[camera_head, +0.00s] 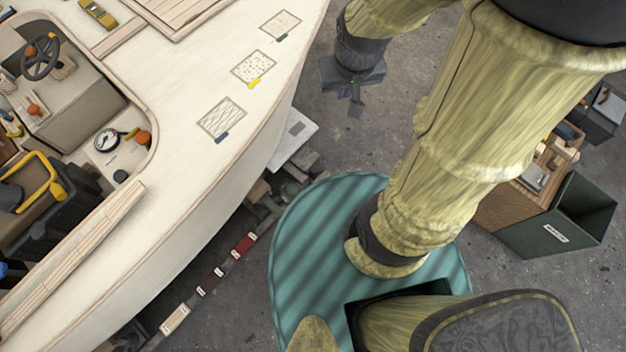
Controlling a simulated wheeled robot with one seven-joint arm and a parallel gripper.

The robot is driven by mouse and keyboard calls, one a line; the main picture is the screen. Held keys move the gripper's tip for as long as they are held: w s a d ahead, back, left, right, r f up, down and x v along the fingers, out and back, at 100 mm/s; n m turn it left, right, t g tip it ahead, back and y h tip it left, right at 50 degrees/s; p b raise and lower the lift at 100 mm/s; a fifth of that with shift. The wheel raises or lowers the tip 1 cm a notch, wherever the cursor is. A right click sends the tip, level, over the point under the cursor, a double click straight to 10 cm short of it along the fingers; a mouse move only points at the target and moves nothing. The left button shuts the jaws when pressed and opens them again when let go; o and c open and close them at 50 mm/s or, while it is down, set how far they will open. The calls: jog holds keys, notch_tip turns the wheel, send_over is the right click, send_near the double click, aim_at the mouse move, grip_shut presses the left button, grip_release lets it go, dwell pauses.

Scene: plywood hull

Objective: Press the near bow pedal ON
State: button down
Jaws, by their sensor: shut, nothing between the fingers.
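My gripper (355,104) is at the top centre, dark, with its fingers together and empty. It hangs to the right of the plywood hull (205,190), over the grey floor and apart from the hull. No part is clearly recognisable as the near bow pedal. A white plate with a grey square (292,146) shows low beside the hull, below and left of my gripper. A floor strip beside the hull carries a red piece (244,246), a dark red piece (210,282) and a cream piece (175,319). I cannot tell which of these is a pedal.
Three patterned patches, including a yellow-tabbed one (253,68), lie on the deck. The cockpit has a steering wheel (41,57) and gauge (106,140). A dark green bin (545,232) and wooden box (505,205) stand right. Floor right of the hull's upper end is open.

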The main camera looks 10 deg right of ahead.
dwell(0.3)
jog(key=n+g+b, duration=0.3)
jog(key=n+b, duration=0.1)
jog(key=b, duration=2.1)
send_over(318, 183)
jog(key=s+d, duration=0.2)
notch_tip(318, 183, down, 36)
jog(key=w+d+f+n+g+y+b, duration=0.1)
jog(key=w+f+b, duration=0.1)
jog(key=f+b, duration=0.9)
jog(key=w+d+f+n+y+b, duration=0.1)
jog(key=f+b, duration=1)
jog(key=f, duration=1.7)
jog(key=shift+w+n+g+y, duration=0.4)
jog(key=shift+w+n+y, duration=0.15)
jog(key=shift+w, duration=0.65)
jog(key=b+x, duration=0.8)
jog(key=x, duration=0.6)
jog(key=shift+d, duration=0.15)
